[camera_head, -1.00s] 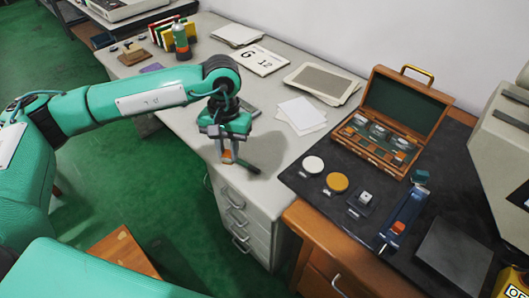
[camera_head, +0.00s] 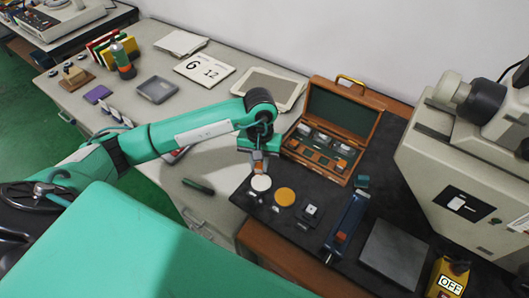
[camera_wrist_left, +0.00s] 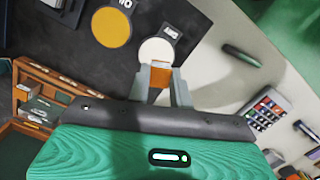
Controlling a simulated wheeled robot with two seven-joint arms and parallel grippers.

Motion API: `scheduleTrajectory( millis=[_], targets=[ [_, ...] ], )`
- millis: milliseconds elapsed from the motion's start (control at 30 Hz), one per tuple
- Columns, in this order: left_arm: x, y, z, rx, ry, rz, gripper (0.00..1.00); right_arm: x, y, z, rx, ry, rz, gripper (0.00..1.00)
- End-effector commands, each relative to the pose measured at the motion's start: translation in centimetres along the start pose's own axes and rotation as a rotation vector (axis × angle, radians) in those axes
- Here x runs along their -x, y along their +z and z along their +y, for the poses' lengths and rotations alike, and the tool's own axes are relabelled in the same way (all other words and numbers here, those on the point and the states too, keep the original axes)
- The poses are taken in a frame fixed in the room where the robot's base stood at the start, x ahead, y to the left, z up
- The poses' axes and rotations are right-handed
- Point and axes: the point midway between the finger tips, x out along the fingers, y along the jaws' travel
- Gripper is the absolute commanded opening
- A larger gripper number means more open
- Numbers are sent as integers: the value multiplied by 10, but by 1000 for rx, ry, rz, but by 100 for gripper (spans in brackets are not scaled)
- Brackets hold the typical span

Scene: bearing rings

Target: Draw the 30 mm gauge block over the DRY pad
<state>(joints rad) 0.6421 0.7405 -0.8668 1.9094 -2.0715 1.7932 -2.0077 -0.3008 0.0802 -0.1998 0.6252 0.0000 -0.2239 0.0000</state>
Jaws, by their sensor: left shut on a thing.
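My left gripper (camera_head: 259,167) is shut on a small orange-brown block, apparently the gauge block (camera_wrist_left: 160,76); its size marking cannot be read. My right gripper is not in view.
The open wooden case (camera_head: 318,158) with several blocks stands just behind the pads on the dark mat. A small block on a dark plate (camera_head: 311,211), a blue device (camera_head: 346,222) and a grey plate (camera_head: 394,252) lie to the right. A dark green handle-like object (camera_head: 198,187) lies left.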

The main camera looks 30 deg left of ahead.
Motion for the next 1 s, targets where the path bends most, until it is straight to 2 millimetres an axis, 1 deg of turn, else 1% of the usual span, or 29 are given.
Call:
scheduleTrajectory(
  millis=[67, 267, 600, 700, 1000],
  targets=[
    [-1, 1, -2, 10, -1, -3, 0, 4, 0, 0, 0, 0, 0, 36],
    [-9, 0, -4, 16, -3, -2, 0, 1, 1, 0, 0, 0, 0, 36],
    [-42, -3, -3, 15, -2, -4, 0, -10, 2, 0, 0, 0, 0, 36],
    [-49, -4, -4, 16, -3, -3, 0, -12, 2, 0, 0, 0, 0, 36],
    [-52, -5, -4, 15, -3, -1, 0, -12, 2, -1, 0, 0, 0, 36]
  ],
)
